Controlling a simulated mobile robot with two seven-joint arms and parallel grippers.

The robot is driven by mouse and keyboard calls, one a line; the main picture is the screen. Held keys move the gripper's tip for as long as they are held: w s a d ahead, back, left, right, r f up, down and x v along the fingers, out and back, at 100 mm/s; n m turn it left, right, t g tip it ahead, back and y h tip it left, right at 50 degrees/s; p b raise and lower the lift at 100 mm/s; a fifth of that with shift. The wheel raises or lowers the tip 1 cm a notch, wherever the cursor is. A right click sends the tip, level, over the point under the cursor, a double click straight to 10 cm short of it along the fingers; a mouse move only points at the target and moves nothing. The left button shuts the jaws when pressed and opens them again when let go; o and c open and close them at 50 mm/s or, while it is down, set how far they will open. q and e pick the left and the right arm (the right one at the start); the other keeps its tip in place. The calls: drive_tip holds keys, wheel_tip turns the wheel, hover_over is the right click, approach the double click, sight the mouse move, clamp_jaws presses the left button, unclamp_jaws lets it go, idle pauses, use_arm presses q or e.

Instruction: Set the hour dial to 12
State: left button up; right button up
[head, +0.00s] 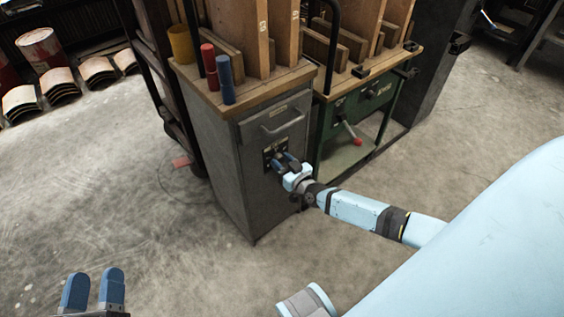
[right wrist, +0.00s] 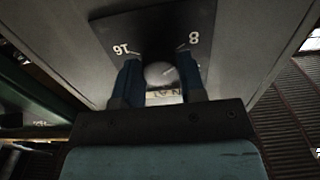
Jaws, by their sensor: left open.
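The hour dial is a round grey knob (right wrist: 160,73) on a dark plate, seen in the right wrist view. The plate carries the numbers 16 on the left and 8 on the right, and a pale label lies below the knob. A thin mark shows on the knob, but its exact setting is unclear. My right gripper (head: 288,163) is at the dark panel on the grey cabinet's front. Its two blue fingers (right wrist: 158,88) stand on either side of the knob; I cannot tell whether they press on it. My left gripper (head: 94,282) is open and empty at the lower left.
The grey cabinet (head: 222,165) has a drawer handle above the panel and a wooden top holding a red and a blue cylinder. A green bench (head: 352,125) with a red-ended lever stands close to its right. The floor in front is clear.

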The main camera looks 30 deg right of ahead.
drive_tip(key=shift+c, duration=1.1)
